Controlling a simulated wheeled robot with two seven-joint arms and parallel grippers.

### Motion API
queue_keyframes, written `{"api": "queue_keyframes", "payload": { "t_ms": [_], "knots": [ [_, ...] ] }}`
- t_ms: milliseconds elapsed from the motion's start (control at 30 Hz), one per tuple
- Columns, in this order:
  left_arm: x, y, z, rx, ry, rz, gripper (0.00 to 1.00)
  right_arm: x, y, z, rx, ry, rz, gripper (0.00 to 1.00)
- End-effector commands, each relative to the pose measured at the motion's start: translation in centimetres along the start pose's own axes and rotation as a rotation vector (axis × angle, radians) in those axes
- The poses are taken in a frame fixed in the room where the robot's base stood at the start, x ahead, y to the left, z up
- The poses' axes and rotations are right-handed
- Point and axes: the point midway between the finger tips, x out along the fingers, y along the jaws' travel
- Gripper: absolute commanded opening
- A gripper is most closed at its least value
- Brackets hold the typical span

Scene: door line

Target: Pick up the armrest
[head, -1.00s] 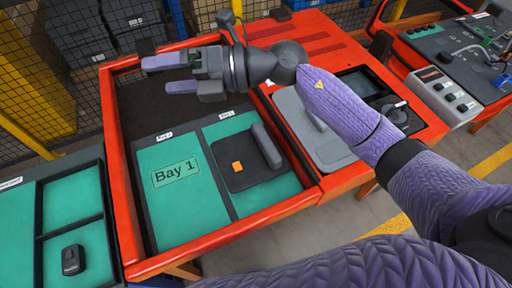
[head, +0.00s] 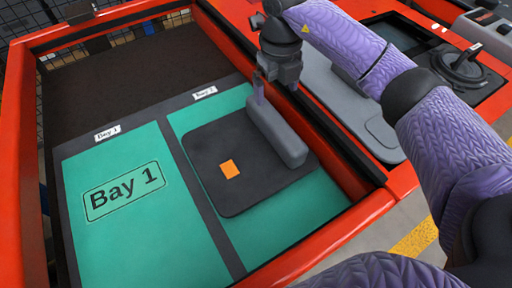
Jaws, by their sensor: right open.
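The armrest appears to be the long grey bar (head: 277,133) with rounded ends, lying along the right side of a flat black plate (head: 222,190) in the Bay 2 compartment. My right gripper (head: 267,97) is open and points down at the far end of the grey bar. I cannot tell whether the fingers touch the bar. My left gripper is not in view.
The red-framed tray (head: 20,150) has a green Bay 1 compartment (head: 125,235), which is empty, and a bare dark area (head: 130,75) at the back.

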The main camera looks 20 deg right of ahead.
Motion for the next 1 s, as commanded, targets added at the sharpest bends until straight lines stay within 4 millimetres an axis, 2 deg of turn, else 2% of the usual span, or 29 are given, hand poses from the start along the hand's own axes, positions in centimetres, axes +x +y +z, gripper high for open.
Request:
{"api": "queue_keyframes", "payload": {
  "t_ms": [233, 500, 700, 1000],
  "knots": [
    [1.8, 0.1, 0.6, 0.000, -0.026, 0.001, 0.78, 4.6, 0.1, -0.2, -0.002, 0.002, 0.003, 1.00],
    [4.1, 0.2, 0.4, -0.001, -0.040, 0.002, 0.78, 9.3, 0.3, -0.7, -0.001, 0.000, 0.003, 1.00],
    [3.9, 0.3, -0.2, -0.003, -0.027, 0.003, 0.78, 9.0, 0.3, -0.7, -0.001, -0.004, 0.003, 1.00],
    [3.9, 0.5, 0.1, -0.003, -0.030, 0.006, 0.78, 9.0, 0.3, -0.7, -0.001, -0.004, 0.003, 0.36]
  ]
}}
